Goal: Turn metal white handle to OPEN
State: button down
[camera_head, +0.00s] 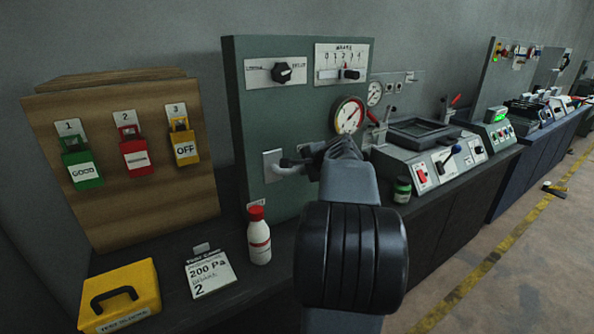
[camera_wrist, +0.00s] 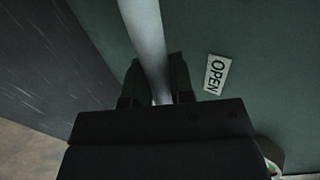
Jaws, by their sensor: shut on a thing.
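The metal white handle (camera_head: 286,169) sticks out from a light plate (camera_head: 272,165) low on the front of the green panel (camera_head: 262,120). In the head view my gripper (camera_head: 312,160) is at the handle's free end, and my arm hides part of it. In the wrist view the handle's pale bar (camera_wrist: 148,45) runs between the two dark fingers of my gripper (camera_wrist: 157,85), which is shut on it. The OPEN label (camera_wrist: 217,74) is on the panel to the right of the bar, apart from it.
A white bottle with a red cap (camera_head: 258,238) stands on the bench below the handle. A round gauge (camera_head: 349,116) is just above my arm. A wooden board with padlocks (camera_head: 128,150), a yellow case (camera_head: 120,297) and a card (camera_head: 209,272) are at left. A small green jar (camera_head: 402,189) stands right of my arm.

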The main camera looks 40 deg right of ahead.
jog(key=shift+r, duration=0.3)
jog(key=c, duration=1.3)
grip_release()
jog(key=shift+c, duration=0.2)
jog(key=o, duration=0.3)
jog(key=shift+f, duration=0.2)
jog(key=shift+o, duration=0.2)
jog(key=v, duration=1.4)
